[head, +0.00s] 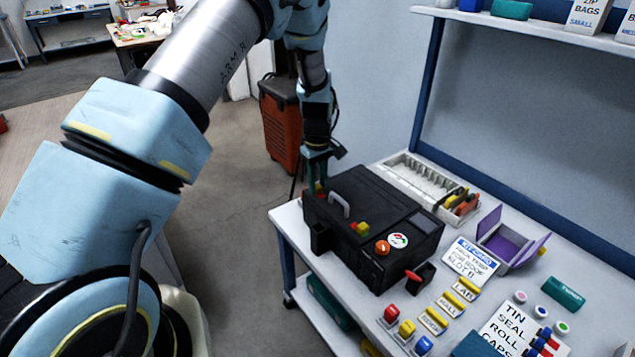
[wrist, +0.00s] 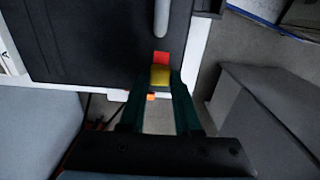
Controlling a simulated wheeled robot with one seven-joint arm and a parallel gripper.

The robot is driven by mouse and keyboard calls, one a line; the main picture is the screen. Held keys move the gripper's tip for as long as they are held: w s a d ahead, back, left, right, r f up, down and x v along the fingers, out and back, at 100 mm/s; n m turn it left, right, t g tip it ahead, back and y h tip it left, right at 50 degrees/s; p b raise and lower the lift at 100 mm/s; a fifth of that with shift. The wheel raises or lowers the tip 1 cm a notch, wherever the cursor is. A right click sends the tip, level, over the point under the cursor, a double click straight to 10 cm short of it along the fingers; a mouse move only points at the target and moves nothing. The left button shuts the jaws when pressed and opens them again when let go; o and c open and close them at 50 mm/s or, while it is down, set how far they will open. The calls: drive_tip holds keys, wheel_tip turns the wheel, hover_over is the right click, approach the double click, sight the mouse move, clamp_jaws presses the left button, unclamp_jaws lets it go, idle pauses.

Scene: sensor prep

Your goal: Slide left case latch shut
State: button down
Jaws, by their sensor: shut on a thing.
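The black case (head: 350,205) stands on the white table, with a grey handle (head: 339,205) on top. The handle also shows at the top of the wrist view (wrist: 161,18). My gripper (head: 318,178) is at the case's far left edge, pointing down. In the wrist view its two green fingers (wrist: 160,86) are shut on the yellow tab of the left case latch (wrist: 160,75). A red patch (wrist: 161,57) shows just beyond the tab, on the case side. The fingers partly hide the latch in the head view. A second latch (head: 362,228), yellow and red, is nearer the camera.
An orange knob (head: 382,248) and a round label (head: 397,240) are on the case. A white slotted tray (head: 405,172) stands behind it. A purple open box (head: 510,245) and coloured blocks lie to the right. A red cabinet (head: 281,125) stands beyond the table.

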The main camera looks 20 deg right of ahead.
sight(321, 196)
idle(0.7)
drive_tip(key=shift+s+d, duration=0.15)
drive_tip(key=shift+s, duration=0.7)
drive_tip(key=c, duration=0.6)
unclamp_jaws()
wheel_tip(321, 196, up, 11)
drive_tip(key=b, duration=0.1)
drive_tip(key=shift+b, duration=0.4)
